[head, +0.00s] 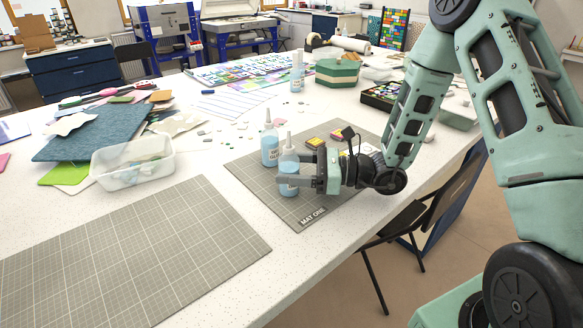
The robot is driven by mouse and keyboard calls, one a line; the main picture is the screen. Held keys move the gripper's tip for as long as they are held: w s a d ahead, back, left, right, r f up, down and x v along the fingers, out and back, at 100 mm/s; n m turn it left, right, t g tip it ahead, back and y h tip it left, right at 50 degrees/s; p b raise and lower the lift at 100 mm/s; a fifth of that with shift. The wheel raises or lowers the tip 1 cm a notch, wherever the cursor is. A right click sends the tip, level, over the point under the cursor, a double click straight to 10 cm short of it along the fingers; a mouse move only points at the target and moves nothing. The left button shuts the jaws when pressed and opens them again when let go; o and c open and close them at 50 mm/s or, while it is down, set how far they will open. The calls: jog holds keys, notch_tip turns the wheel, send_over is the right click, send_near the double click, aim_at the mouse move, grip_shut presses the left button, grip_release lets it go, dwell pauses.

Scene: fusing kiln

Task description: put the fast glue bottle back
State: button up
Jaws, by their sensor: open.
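Two bottles of pale blue liquid with pale nozzle tops stand upright on a small grey gridded mat (249,172) marked "MAT ONE". The rear bottle (270,148) is clear of my gripper in the picture. The front bottle (288,163) stands at the fingertips of my gripper (291,180), which reaches in from the right, low over the mat. My gripper is open, and a finger crosses in front of this bottle's middle. I cannot tell whether it touches. A third similar bottle (297,75) stands farther back on the table. The labels are too small to read, so I cannot tell which is fast glue.
A clear plastic bin (133,164) and a larger gridded mat (120,262) lie to the left. A green hexagonal box (337,73) and a tray of coloured pieces (380,96) stand behind. Yellow and dark small packs (316,143) lie near my gripper. A chair (405,222) stands beside the table.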

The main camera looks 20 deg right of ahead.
jog(key=b+v, duration=0.2)
jog(key=v, duration=0.9)
jog(key=shift+s+d, duration=0.15)
jog(key=shift+d, duration=0.1)
jog(key=s+a+n+g, duration=0.2)
jog(key=s+a+r+n+g, duration=0.1)
jog(key=a+n+g, duration=0.1)
jog(key=a+g, duration=0.1)
jog(key=s+a+n+g, duration=0.2)
jog(key=a, duration=0.1)
jog(key=shift+s+a+r, duration=0.25)
jog(key=shift+s+r, duration=0.05)
jog(key=shift+r, duration=0.05)
jog(key=s+a+n+g+h, duration=0.1)
jog(key=s+a+n+g, duration=0.1)
jog(key=s+a+n+g+h, duration=0.1)
jog(key=s+a+n+g, duration=0.1)
jog(key=shift+s+r+n, duration=0.1)
jog(key=shift+s+n, duration=0.1)
jog(key=shift+n, duration=0.1)
jog(key=s+a+n+t+h, duration=0.2)
jog(key=s+a+n+h, duration=0.2)
jog(key=s+n+h, duration=0.7)
jog(key=n+h, duration=0.2)
jog(key=n, duration=0.7)
jog(key=shift+s+a+r+t, duration=0.25)
jog(key=shift+r+t, duration=0.1)
jog(key=shift+t, duration=0.05)
